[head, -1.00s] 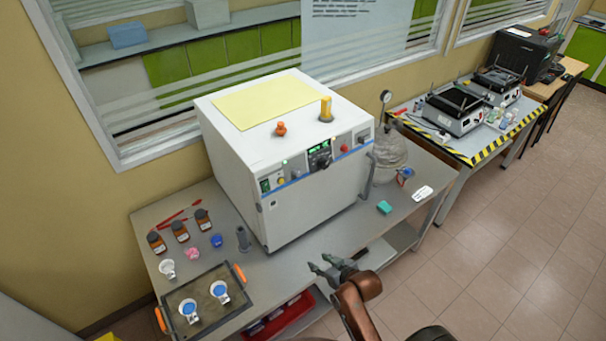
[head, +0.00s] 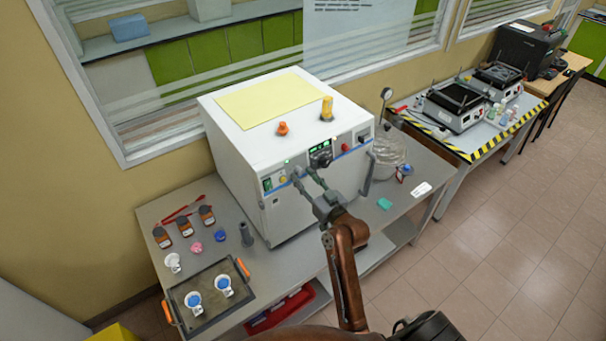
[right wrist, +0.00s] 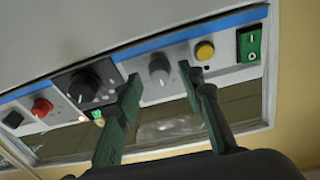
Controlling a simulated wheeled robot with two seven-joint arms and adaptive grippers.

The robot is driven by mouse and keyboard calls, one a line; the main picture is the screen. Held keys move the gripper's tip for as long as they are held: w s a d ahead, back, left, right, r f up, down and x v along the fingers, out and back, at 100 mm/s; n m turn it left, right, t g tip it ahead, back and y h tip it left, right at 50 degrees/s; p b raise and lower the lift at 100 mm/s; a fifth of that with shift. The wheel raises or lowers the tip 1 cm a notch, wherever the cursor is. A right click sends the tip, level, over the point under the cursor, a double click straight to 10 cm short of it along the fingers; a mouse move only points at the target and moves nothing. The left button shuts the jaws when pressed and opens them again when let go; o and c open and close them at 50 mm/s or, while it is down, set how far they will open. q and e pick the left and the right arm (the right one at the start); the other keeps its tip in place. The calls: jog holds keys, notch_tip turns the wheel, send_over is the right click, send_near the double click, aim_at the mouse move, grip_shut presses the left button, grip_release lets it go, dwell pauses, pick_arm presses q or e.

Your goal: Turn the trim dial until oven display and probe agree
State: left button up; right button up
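The white oven (head: 250,155) stands on the bench with its control panel facing me. A small green-lit display (head: 319,147) sits above a large black dial (head: 320,159); its digits are too small to read. In the right wrist view, a small grey knob (right wrist: 159,70), perhaps the trim dial, sits between the black dial (right wrist: 83,86) and a yellow button (right wrist: 205,50). My right gripper (head: 304,173) is open at the panel; in the wrist view its fingers (right wrist: 160,75) flank the grey knob. I cannot tell whether they touch it. My left gripper is out of view.
A round gauge (head: 387,93) stands beside the oven; I cannot tell whether it is the probe. Orange (head: 283,128) and yellow (head: 327,108) fittings rise from the oven top.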

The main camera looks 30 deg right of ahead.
jog(key=shift+w, duration=0.4)
jog(key=shift+c, duration=0.4)
grip_shut()
